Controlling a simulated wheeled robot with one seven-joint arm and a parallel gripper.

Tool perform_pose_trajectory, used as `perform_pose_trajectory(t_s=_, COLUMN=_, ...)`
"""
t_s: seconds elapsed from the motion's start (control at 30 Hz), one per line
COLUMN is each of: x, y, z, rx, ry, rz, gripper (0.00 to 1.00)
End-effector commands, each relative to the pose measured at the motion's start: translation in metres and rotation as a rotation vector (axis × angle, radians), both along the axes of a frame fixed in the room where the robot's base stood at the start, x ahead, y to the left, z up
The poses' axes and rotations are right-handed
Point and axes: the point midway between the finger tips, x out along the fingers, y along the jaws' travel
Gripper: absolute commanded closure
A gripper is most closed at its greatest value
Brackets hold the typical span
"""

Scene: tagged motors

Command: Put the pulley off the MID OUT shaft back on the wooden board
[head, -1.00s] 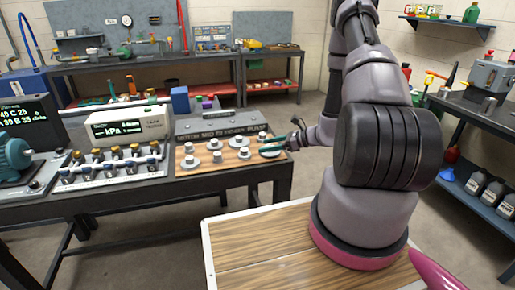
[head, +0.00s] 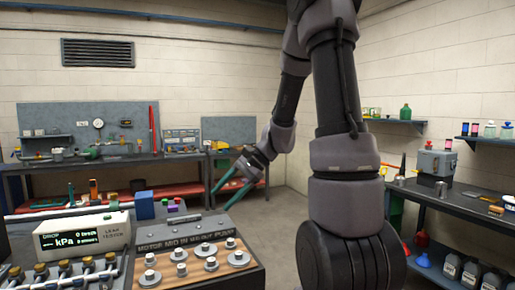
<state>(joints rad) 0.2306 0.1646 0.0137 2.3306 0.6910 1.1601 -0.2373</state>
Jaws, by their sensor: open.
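The wooden board (head: 196,282) lies at the lower middle of the head view, with a dark label bar (head: 187,243) along its back edge. The label reads roughly MOTOR, MID, PUMP; MID OUT is too small to read surely. Short light posts stand on the board in two rows. Several grey pulleys sit around posts, such as one at the right front (head: 238,259) and one at the left front (head: 150,279). Which pulley belongs to MID OUT I cannot tell. My gripper (head: 220,201) has teal fingers, open and apparently empty, raised above the board's back right, clear of the pulleys.
A white leak tester (head: 82,234) and a row of valves (head: 68,276) stand left of the board. Blue (head: 144,205) and purple blocks lie behind it. A back workbench (head: 100,160) and a right-hand bench (head: 460,204) line the walls. Open floor shows right of the board.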

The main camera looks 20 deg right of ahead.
Motion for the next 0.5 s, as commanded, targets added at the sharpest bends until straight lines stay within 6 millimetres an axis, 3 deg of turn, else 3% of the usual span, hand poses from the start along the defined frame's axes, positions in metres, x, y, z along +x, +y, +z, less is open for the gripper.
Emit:
perform_pose_trajectory(t_s=0.1, x=-0.029, y=0.002, z=0.037, rx=-0.139, ry=-0.121, rz=0.105, gripper=0.31)
perform_pose_trajectory(t_s=0.5, x=-0.116, y=-0.021, z=0.126, rx=-0.605, ry=-0.543, rz=0.322, gripper=0.31)
